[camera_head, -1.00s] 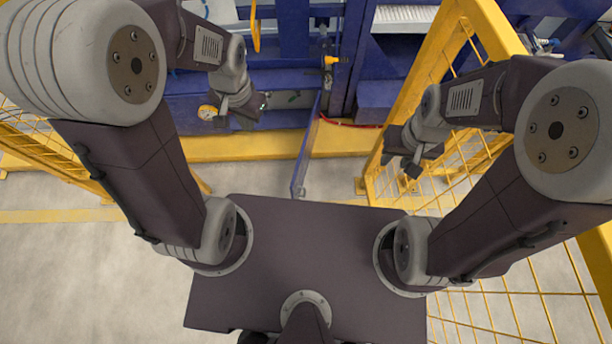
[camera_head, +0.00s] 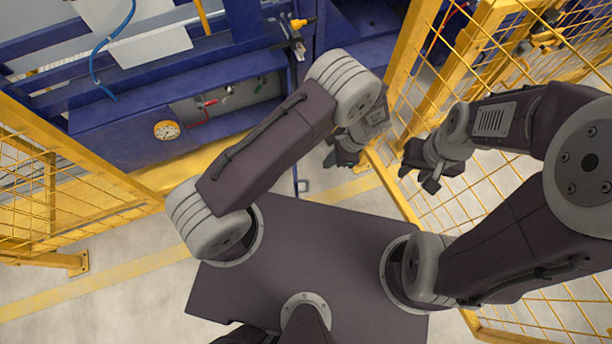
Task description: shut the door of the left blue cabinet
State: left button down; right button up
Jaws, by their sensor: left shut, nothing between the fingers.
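The left blue cabinet (camera_head: 120,120) stands at the upper left with its front open, showing small valves and fittings inside. Its blue door (camera_head: 296,178) stands swung out toward me. My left arm hides most of it, and only a thin lower part near the handle shows. My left gripper (camera_head: 341,157) is shut and empty, to the right of the door. I cannot tell whether it or the arm touches the door. My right gripper (camera_head: 419,178) is open and empty, farther right by the yellow mesh fence.
A yellow mesh fence (camera_head: 480,200) runs close along the right, and another yellow fence (camera_head: 70,190) stands at the left. A round gauge (camera_head: 166,130) sits on the cabinet front. A yellow-handled fitting (camera_head: 302,22) is above the door.

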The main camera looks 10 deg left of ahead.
pick_arm(q)
jog(key=s+a+f+b, duration=0.2)
jog(key=a+f+b, duration=0.1)
jog(key=a+f, duration=0.4)
jog(key=shift+x, duration=1.1)
